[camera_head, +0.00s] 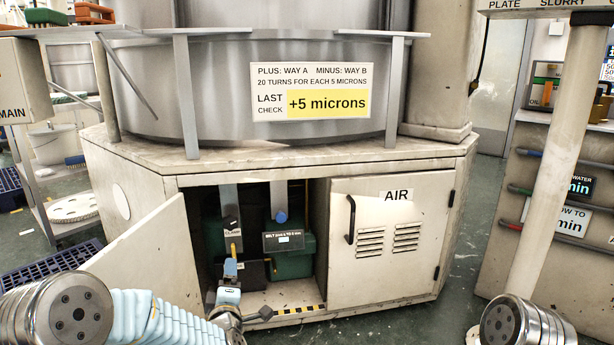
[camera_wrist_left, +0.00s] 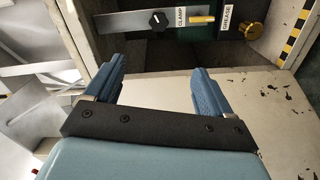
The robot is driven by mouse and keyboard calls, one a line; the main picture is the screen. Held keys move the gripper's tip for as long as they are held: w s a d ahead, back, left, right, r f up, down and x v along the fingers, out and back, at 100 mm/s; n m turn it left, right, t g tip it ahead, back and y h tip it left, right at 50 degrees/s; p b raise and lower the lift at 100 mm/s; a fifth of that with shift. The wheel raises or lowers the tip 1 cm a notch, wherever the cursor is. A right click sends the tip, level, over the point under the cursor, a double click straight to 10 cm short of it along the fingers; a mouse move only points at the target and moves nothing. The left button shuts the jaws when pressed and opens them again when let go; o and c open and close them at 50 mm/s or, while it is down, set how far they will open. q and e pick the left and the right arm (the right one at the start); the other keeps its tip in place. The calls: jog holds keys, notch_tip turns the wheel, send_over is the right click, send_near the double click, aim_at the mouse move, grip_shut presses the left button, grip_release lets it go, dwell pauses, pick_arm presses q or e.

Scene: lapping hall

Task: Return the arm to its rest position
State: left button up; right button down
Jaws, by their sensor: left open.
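My left arm comes in from the lower left of the head view in a light blue sleeve. My left gripper (camera_head: 230,268) is in front of the open left compartment of the machine's base cabinet (camera_head: 390,290). In the left wrist view the two blue fingers of my left gripper (camera_wrist_left: 157,80) stand wide apart with nothing between them. Beyond them are a metal plate with a black knob labelled CLAMP (camera_wrist_left: 159,20) and a brass knob labelled GREASE (camera_wrist_left: 252,30). No right gripper shows.
The open cabinet door (camera_head: 150,250) stands beside my left arm. The closed AIR door (camera_head: 390,240) is to the right. Inside are green housings (camera_head: 292,264) and a blue-knobbed plate (camera_head: 281,217). A blue crate (camera_head: 45,275) lies on the floor at left. A post (camera_head: 555,150) stands at right.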

pick_arm(q)
jog(key=s+d+f+m+g+h, duration=0.2)
jog(key=s+f+m+g, duration=0.3)
jog(key=f, duration=0.5)
jog(key=s+d+f+m+g+h, duration=0.2)
jog(key=s+f+m+g, duration=0.1)
jog(key=s+f, duration=0.55)
jog(key=s+d+f+m+g+h, duration=0.25)
jog(key=s+f, duration=0.35)
jog(key=f, duration=0.5)
jog(key=s+f+m+g, duration=0.4)
jog(key=s+m+g, duration=0.15)
jog(key=s, duration=0.75)
notch_tip(320, 180, up, 16)
jog(key=s+d+h+p, duration=0.1)
jog(key=p, duration=1.6)
jog(key=shift+d+r+n+g, duration=0.2)
jog(key=shift+n+g, duration=0.1)
jog(key=shift+g, duration=0.1)
jog(key=shift+c, duration=0.3)
